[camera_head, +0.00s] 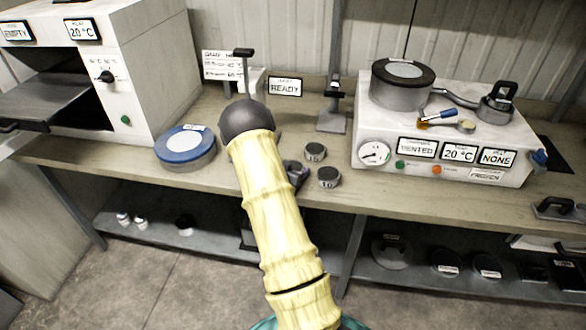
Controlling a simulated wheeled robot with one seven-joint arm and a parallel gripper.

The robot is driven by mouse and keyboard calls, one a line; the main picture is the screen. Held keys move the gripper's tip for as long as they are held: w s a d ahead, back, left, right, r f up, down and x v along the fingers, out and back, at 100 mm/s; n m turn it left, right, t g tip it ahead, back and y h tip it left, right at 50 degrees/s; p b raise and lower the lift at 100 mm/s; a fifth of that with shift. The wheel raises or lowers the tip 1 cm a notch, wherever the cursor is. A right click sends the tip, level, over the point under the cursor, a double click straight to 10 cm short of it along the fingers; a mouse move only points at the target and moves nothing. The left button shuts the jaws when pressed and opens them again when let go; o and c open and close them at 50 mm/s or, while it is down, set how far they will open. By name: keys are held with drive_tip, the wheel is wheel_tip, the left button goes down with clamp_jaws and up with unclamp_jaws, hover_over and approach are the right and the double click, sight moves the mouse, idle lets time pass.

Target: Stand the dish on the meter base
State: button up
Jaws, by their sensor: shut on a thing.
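My jointed yellow arm (268,205) reaches up the middle of the head view and ends visibly in a dark round joint (247,119). My gripper cannot be made out; the arm may hide it. No dish can be clearly identified, and whatever the gripper holds cannot be seen. A small dark grey piece (296,174) shows at the arm's right side; what it belongs to is unclear. Behind the joint, a pale device (257,78) with a black T-shaped top stands near a READY sign (285,87). Whether it is the meter base is not clear.
A blue-rimmed round container (185,146) sits left of the arm. Two small dark cylinders (328,177) stand right of it. A white oven (150,65) is at left. A white instrument box (440,145) carries a lidded pot (402,88). A grey stand (332,122) rises between.

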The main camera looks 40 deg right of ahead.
drive_tip(key=shift+s, duration=0.15)
drive_tip(key=shift+f, duration=0.15)
drive_tip(key=o, duration=1.1)
drive_tip(key=shift+c, duration=0.2)
drive_tip(key=b+v, duration=0.2)
drive_tip(key=v, duration=1.5)
drive_tip(key=shift+s+a+f, duration=0.2)
drive_tip(key=shift+a+f, duration=0.1)
